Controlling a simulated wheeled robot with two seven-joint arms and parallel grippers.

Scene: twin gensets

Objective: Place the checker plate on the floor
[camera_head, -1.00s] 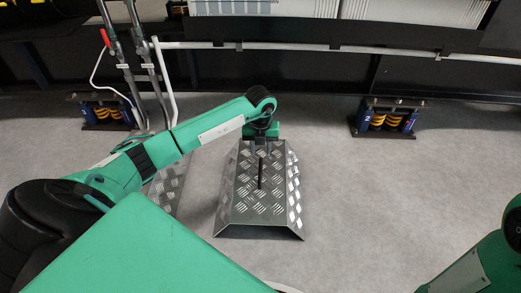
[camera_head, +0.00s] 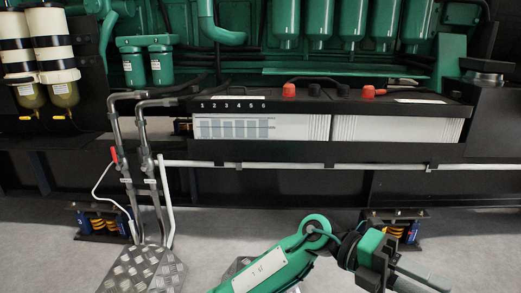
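Another checker plate (camera_head: 140,272) lies on the floor at the lower left, at the foot of the grey pipes, cut by the lower picture edge. My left gripper (camera_head: 388,275) is at the lower right, away from both plates. No plate shows in it, and I cannot make out whether its fingers are apart. My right gripper is not in view.
Grey pipes (camera_head: 150,190) with a red-handled valve rise at the left. A white horizontal pipe (camera_head: 300,164) runs along the black genset frame. Batteries (camera_head: 260,126) sit above it. Spring mounts stand at left (camera_head: 100,222) and right (camera_head: 410,228), the right one partly behind my arm.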

